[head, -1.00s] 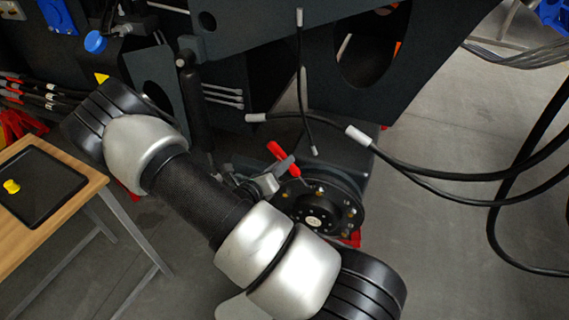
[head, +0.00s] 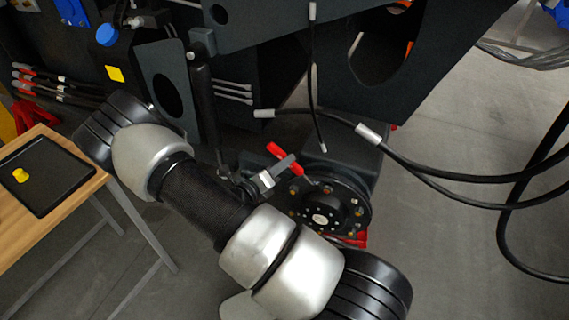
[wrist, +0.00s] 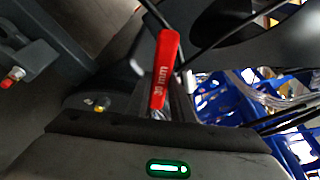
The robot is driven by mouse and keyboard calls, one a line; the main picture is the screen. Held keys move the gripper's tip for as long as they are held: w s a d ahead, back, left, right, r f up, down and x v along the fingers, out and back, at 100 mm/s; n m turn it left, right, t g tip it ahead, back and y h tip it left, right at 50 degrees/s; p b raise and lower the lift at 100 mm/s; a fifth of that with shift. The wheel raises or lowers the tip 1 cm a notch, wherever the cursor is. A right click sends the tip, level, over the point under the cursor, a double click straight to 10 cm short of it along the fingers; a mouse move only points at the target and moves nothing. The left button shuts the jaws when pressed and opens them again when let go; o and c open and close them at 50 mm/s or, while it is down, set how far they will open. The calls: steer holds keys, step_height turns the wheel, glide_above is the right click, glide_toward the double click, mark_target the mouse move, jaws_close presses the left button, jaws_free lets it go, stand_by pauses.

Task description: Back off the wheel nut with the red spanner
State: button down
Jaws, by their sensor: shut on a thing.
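The red spanner (head: 290,153) shows in the head view just above the wheel hub, its shank reaching down towards the hub's nuts. The wrist view shows its red handle (wrist: 164,72) marked 30 mm. My gripper (head: 280,170) is shut on the spanner, at the upper left of the hub. The black wheel hub (head: 345,213) has a ring of brass-coloured nuts around a pale centre. A brass-coloured nut (wrist: 101,104) shows left of the handle in the wrist view. The spanner's working end is too small and partly hidden, so I cannot tell its seating on a nut.
Black hoses with white ends (head: 368,134) hang close above and right of the hub. The dark chassis (head: 440,40) overhangs behind. A wooden table (head: 60,210) with a black tray (head: 50,187) and a yellow piece (head: 20,175) stands at left.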

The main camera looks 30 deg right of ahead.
steer(key=shift+w+a+f+n+h+b, duration=0.15)
steer(key=shift+w+a+f+n+b, duration=0.1)
steer(key=shift+f+n+b, duration=0.15)
steer(key=shift+w+a+f+n+h+b, duration=0.1)
steer(key=shift+w+a+f+n+b, duration=0.1)
steer(key=shift+f+b, duration=0.25)
steer(key=shift+w+a+f+n+h+b, duration=0.15)
steer(key=shift+w+f+n+b, duration=0.15)
steer(key=shift+f, duration=0.2)
steer(key=shift+s, duration=0.1)
steer(key=shift+a+f, duration=0.1)
steer(key=shift+f, duration=0.35)
steer(key=shift+a, duration=0.1)
